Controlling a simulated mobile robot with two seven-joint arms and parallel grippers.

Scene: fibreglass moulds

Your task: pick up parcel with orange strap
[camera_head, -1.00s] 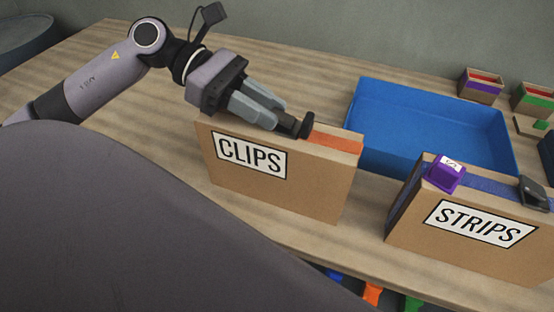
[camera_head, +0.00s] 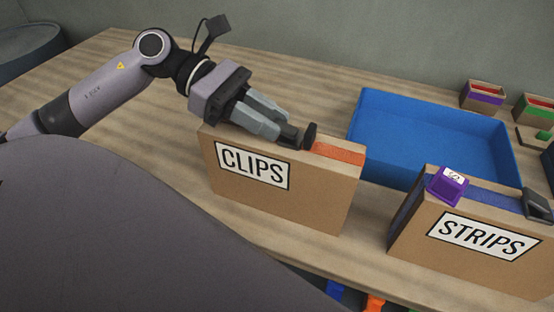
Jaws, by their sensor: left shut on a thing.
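The parcel with the orange strap (camera_head: 338,152) is a tall, narrow cardboard box with a white CLIPS label (camera_head: 252,165) on its front. It stands upright in the middle of the camera_head view. My left gripper (camera_head: 290,134) reaches in from the left over its top and is shut on the dark buckle (camera_head: 309,137) on the strap. The gripper hides the left part of the strap. I cannot tell whether the parcel's base is clear of the wooden table (camera_head: 160,170). My right gripper is not in view.
A STRIPS parcel (camera_head: 420,240) with a blue strap and a purple block (camera_head: 447,186) on top stands to the right. A blue tray (camera_head: 420,97) lies behind. Small boxes with purple (camera_head: 482,98) and green (camera_head: 540,112) bands stand at the back right.

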